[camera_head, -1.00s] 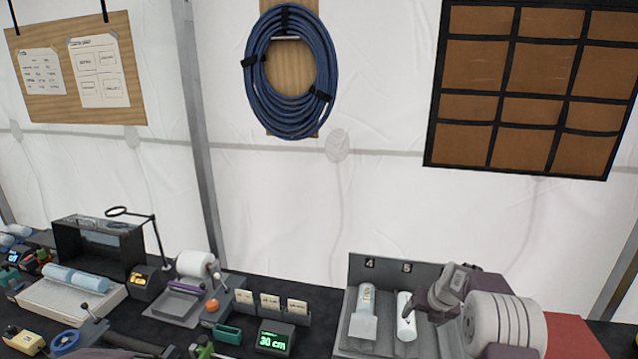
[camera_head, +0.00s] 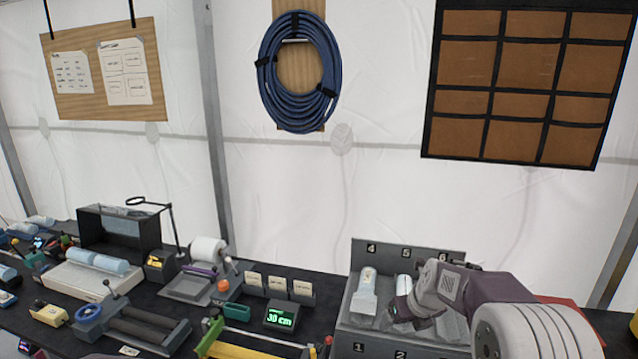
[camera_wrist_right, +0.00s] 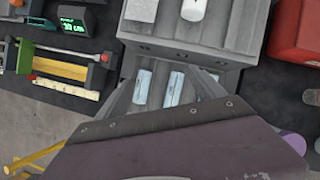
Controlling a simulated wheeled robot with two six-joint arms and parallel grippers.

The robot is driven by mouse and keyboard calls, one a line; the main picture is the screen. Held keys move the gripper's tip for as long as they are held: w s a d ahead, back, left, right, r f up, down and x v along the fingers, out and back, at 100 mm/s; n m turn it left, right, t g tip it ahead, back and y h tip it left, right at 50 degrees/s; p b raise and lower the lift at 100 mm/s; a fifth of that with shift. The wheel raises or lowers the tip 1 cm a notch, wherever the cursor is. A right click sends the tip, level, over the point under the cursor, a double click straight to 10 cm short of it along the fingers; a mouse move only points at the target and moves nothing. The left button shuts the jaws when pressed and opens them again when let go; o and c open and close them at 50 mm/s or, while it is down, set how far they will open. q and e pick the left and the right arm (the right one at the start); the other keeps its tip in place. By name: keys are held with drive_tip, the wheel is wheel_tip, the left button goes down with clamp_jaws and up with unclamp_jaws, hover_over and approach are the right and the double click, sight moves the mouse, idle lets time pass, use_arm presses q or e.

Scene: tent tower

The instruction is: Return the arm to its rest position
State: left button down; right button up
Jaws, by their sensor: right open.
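My right arm (camera_head: 480,295) comes in at the lower right of the head view, in front of the grey numbered rack (camera_head: 362,252). The right gripper (camera_head: 405,312) is above the rack's front part, its fingertips hard to make out there. In the right wrist view the right gripper (camera_wrist_right: 168,98) has its grey fingers spread, open. In the rack, a pale bottle (camera_head: 367,283) lies below number 4 and another (camera_head: 403,287) below number 5. My left gripper is not in view.
A green "30 cm" display (camera_head: 281,318), card holders and a white roll (camera_head: 208,250) stand left of the rack. A yellow-edged tool (camera_head: 240,347) lies at the front. A red case (camera_wrist_right: 296,35) is right of the rack. The tent wall behind is clear below its hangings.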

drive_tip(key=s+a+f+n+g, duration=0.1)
drive_tip(key=s+f+n, duration=0.2)
drive_tip(key=s+n, duration=0.5)
drive_tip(key=s+a+f+n+g+b, duration=0.1)
drive_tip(key=s+f+n, duration=0.3)
drive_tip(key=s+n, duration=0.5)
drive_tip(key=s+a+f+n+g+b, duration=0.1)
drive_tip(key=s+f+n+g, duration=0.1)
drive_tip(key=s+n, duration=0.7)
drive_tip(key=f+n, duration=0.1)
drive_tip(key=n, duration=0.6)
drive_tip(key=shift+f+n+h, duration=0.35)
drive_tip(key=shift+n+h, duration=0.05)
